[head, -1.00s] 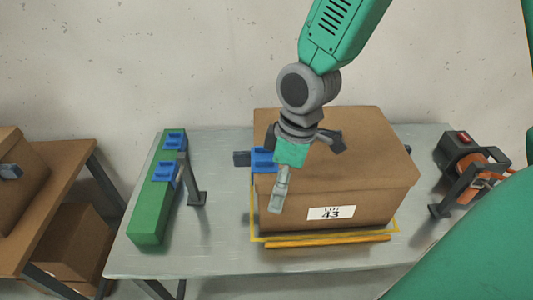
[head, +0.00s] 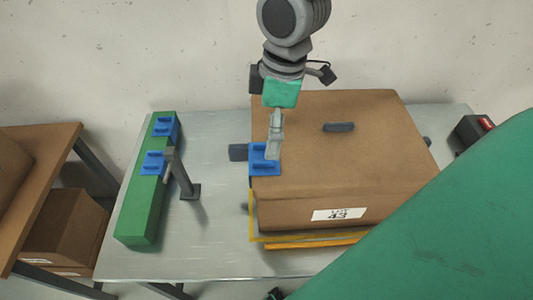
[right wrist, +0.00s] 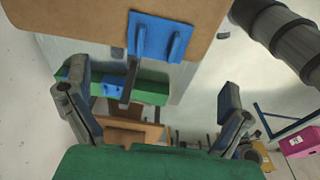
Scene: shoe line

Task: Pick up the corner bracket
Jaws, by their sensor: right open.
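A blue corner bracket (head: 265,160) sits over the left top edge of a brown carton (head: 345,165). It also shows in the right wrist view (right wrist: 153,38). Two more blue brackets, one at the back (head: 165,127) and one nearer (head: 153,163), sit on a long green block (head: 141,210). My right gripper (head: 274,150) hangs over the carton's left side, in front of the bracket in the head view. Contact with the bracket cannot be told. My left gripper is not in view.
A grey post (head: 180,175) stands between the green block and the carton. A dark handle-like bar (head: 339,127) lies on the carton top. A yellow frame (head: 300,239) runs along the carton's base. A wooden table (head: 45,150) stands left. Grey tabletop (head: 215,235) is bare in front.

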